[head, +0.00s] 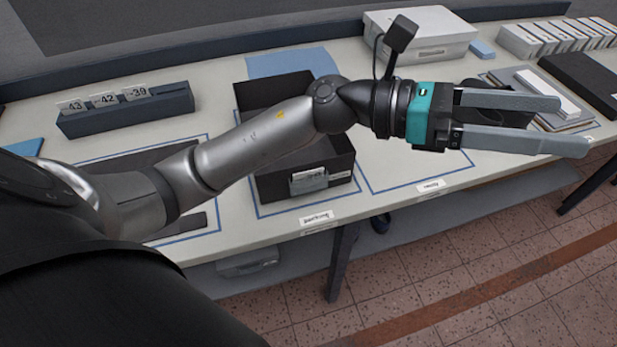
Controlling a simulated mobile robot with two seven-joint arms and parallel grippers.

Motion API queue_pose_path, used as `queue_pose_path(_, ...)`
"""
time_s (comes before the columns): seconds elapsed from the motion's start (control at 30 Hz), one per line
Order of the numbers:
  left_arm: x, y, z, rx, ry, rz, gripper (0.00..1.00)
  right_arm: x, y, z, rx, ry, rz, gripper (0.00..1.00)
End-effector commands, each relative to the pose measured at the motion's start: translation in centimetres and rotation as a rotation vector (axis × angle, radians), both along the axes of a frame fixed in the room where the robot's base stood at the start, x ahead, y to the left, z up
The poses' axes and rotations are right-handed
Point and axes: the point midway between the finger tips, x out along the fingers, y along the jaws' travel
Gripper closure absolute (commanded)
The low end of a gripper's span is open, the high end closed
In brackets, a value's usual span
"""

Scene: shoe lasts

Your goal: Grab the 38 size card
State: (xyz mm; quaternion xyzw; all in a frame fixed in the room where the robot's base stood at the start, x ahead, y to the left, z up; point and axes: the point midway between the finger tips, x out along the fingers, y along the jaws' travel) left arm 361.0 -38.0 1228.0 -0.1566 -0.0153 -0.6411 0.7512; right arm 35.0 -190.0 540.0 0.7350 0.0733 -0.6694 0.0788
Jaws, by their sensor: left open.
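A dark card rack (125,122) stands at the left of the table, with white cards upright in it. Their numbers look like 43 (73,106), 42 (103,100) and 39 (136,94). I cannot make out a card marked 38. A black open box (275,186) stands mid-table, with a small pale card or label (309,180) at its front whose print is too small to read. My left gripper (568,126) is open with nothing between its fingers, above the right part of the table. My left arm crosses over the black box and hides part of it. My right gripper does not show.
A white lidded box (420,34) stands at the back. A row of white boxes (565,36) and a black tray (590,78) are at the right. A blue-outlined area (400,178) right of the black box is bare. The table's front edge has labels (317,218).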

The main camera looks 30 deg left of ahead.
Motion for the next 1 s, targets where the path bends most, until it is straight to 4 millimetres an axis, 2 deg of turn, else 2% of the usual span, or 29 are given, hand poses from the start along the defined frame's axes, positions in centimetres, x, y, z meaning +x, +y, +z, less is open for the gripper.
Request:
queue_pose_path(0.07,-1.1,-0.2,-2.1,0.201,-0.175,-0.080,0.00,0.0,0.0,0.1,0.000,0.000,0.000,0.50)
queue_pose_path(0.17,-1.9,0.8,-5.5,0.456,-0.368,-0.187,0.00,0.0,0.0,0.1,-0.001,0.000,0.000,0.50)
queue_pose_path(0.27,-1.7,3.5,-9.0,0.721,-0.530,-0.299,0.00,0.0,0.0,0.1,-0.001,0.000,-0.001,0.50)
queue_pose_path(0.37,-0.7,7.9,-11.8,0.988,-0.651,-0.412,0.00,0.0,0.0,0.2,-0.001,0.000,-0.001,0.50)
queue_pose_path(0.4,-0.3,10.0,-12.6,1.092,-0.683,-0.460,0.00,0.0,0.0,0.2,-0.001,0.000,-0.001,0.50)
queue_pose_path(0.5,0.8,15.3,-13.5,1.328,-0.731,-0.569,0.00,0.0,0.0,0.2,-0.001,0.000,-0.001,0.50)
queue_pose_path(0.6,1.5,20.1,-13.4,1.517,-0.733,-0.662,0.00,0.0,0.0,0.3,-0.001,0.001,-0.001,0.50)
queue_pose_path(0.7,1.8,23.6,-12.9,1.643,-0.713,-0.726,0.00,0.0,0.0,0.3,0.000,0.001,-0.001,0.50)
queue_pose_path(0.8,1.8,25.6,-12.4,1.715,-0.691,-0.768,0.00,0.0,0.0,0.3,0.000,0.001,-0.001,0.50)
queue_pose_path(0.87,1.8,26.2,-12.5,1.733,-0.684,-0.782,0.00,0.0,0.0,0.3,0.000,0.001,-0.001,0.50)
queue_pose_path(1.0,1.7,26.5,-14.4,1.742,-0.675,-0.794,0.00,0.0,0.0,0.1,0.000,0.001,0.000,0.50)
